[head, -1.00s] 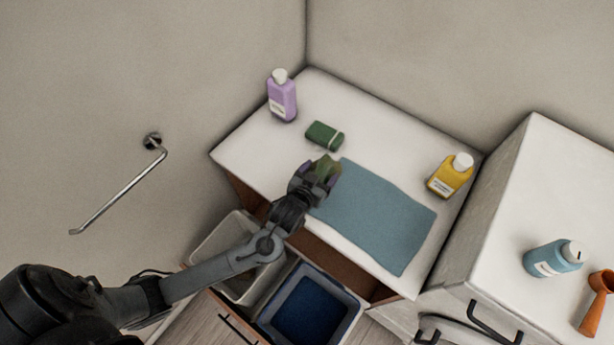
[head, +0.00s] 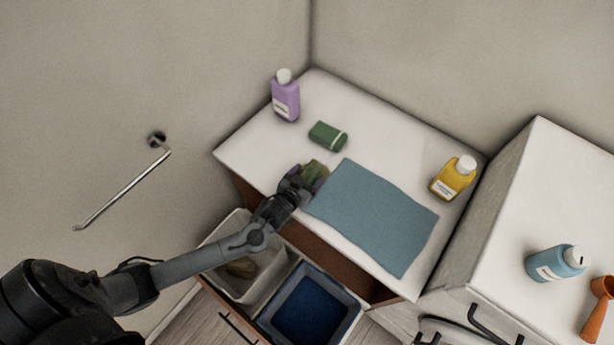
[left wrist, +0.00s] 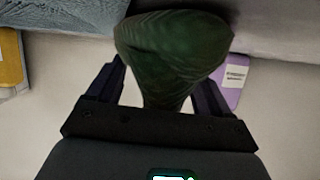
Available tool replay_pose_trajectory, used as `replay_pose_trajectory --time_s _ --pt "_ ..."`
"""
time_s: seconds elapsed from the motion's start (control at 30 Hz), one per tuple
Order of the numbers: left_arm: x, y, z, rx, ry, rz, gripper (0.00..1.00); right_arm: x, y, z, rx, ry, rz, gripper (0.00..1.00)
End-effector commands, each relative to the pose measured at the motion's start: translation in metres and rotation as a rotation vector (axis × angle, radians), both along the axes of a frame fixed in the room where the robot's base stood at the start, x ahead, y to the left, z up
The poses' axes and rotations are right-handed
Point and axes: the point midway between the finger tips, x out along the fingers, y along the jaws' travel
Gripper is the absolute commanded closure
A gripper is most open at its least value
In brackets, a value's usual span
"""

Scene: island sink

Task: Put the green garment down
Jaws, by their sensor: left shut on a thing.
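My left gripper (head: 303,185) is shut on the green garment (head: 315,171), a small bunched piece of cloth, over the front edge area of the white counter beside the blue cloth. In the left wrist view the dark green garment (left wrist: 175,50) bulges out between the two fingers (left wrist: 163,95) and looks gathered at the pinch. I cannot tell whether it touches the counter. My right gripper is in neither view.
Below is an open drawer with a pale bin (head: 212,262) and a blue-lined bin (head: 310,305).

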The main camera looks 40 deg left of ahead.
Motion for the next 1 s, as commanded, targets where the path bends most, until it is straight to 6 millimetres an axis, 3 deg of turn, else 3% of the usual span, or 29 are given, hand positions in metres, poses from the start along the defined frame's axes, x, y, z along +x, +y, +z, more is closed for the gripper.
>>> replay_pose_trajectory --time_s 0.47,0.5,0.6,1.0 --pt "-0.002 -0.001 -0.014 0.003 0.012 -0.002 0.69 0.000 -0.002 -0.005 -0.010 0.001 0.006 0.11" --pt "-0.003 -0.001 -0.015 0.003 0.014 -0.004 0.17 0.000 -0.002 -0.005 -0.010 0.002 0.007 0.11" --pt "-0.003 -0.001 -0.015 0.003 0.015 -0.003 0.02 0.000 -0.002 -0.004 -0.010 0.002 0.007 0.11" --pt "-0.001 0.000 -0.002 0.002 0.005 -0.002 0.00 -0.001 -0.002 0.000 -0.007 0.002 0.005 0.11"
